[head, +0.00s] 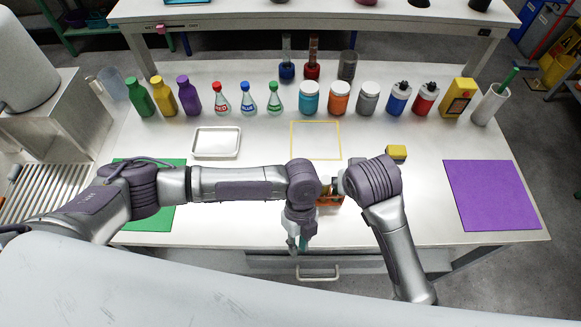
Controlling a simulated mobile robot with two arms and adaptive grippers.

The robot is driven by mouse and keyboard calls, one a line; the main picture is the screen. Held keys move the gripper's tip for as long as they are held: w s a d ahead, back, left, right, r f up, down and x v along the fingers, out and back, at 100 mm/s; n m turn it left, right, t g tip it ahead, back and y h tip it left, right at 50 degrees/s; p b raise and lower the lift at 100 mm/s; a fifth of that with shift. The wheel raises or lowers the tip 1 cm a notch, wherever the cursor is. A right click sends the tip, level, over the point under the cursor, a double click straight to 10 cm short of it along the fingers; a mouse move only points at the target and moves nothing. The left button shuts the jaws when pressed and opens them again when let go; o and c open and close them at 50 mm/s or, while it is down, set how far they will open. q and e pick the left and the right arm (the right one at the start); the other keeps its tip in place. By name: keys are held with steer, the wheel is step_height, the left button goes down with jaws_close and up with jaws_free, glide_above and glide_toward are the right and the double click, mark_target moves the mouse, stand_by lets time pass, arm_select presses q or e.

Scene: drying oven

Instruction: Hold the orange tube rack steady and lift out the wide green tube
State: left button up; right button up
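The orange tube rack (329,200) stands on the white table near its front edge, mostly hidden behind my two arms. Dark, narrow shapes show above it, too small to tell apart as tubes. My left gripper (298,246) points down, to the left of and nearer than the rack. A slim green-teal shape shows at its fingertips; I cannot tell whether it is a tube or part of the gripper. My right gripper (333,186) reaches in from the right at the rack. Its fingers are largely hidden, and I cannot tell whether they touch the rack.
A white tray (216,155), a yellow outlined square (315,157) and a yellow block (397,152) lie behind my arms. Bottles and jars line the table's back. A green mat (150,217) lies left and a purple mat (491,195) right, both bare where visible.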

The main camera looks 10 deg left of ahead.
arm_select(q)
steer(key=w+a+r+m+t, duration=0.2)
steer(key=w+r+m, duration=0.15)
steer(key=w, duration=0.45)
steer(key=w+a+r+m+t, duration=0.2)
steer(key=w+a+r+m, duration=0.1)
steer(key=w+r, duration=0.3)
steer(key=shift+y, duration=0.3)
steer(key=f, duration=0.4)
steer(key=w+f, duration=0.1)
steer(key=f, duration=0.9)
steer(key=shift+w+d, duration=0.15)
steer(key=shift+d, duration=0.05)
jaws_close()
